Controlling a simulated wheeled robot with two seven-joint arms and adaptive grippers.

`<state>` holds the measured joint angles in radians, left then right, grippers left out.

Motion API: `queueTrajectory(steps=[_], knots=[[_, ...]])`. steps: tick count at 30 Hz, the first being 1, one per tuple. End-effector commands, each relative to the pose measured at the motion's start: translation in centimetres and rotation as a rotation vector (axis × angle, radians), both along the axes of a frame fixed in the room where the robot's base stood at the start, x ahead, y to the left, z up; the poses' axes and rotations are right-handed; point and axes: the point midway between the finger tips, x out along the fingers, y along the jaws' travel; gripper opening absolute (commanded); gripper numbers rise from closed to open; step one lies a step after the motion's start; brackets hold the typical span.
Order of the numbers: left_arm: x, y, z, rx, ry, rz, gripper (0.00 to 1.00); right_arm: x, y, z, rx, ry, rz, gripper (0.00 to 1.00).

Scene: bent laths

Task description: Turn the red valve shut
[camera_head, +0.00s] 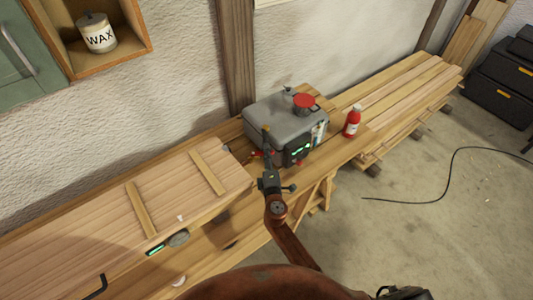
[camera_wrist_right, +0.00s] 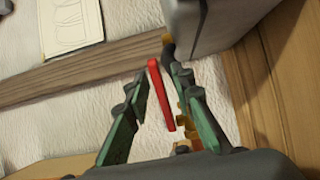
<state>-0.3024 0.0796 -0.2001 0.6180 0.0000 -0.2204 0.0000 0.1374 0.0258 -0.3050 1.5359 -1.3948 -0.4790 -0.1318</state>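The red valve shows as a thin red lever (camera_wrist_right: 161,95) with a brass fitting (camera_wrist_right: 183,128) beside its lower end in the right wrist view. In the head view a bit of the red lever (camera_head: 257,153) shows at the left side of the grey machine. My right gripper (camera_head: 267,142) is in front of the machine's left end. In its wrist view, its two green-padded fingers (camera_wrist_right: 158,88) are apart, with the lever between them. The lever lies closer to the right finger; whether it touches cannot be told. My left gripper is not in view.
The grey machine (camera_head: 272,122) with a red cap (camera_head: 304,101) and green lights stands on the wooden bench (camera_head: 225,228). A red bottle (camera_head: 352,121) stands to its right. A long wooden box (camera_head: 100,220) lies to the left. Planks (camera_head: 410,85) fill the bench's right end.

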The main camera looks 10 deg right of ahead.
Motion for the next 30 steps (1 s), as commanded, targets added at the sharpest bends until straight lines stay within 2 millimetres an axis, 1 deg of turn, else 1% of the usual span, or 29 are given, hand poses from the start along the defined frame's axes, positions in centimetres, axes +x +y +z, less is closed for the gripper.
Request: queueTrajectory(steps=[8,11,14,24,27,30], knots=[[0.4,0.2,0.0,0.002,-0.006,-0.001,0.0,-0.1,-0.1,0.0,0.0,0.0,-0.001,0.25],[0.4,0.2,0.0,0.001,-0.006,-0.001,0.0,-0.7,0.0,0.0,0.0,0.0,-0.001,0.25],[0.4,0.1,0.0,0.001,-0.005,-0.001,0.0,-2.0,0.2,-0.1,0.002,0.001,-0.001,0.25],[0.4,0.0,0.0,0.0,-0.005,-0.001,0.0,-8.9,1.1,-0.1,0.0,0.002,-0.001,0.25],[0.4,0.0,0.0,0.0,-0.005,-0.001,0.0,-10.4,1.3,-0.1,0.0,0.002,-0.001,0.25],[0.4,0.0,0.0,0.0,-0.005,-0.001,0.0,-11.3,1.4,-0.1,0.0,0.001,0.0,0.25]])
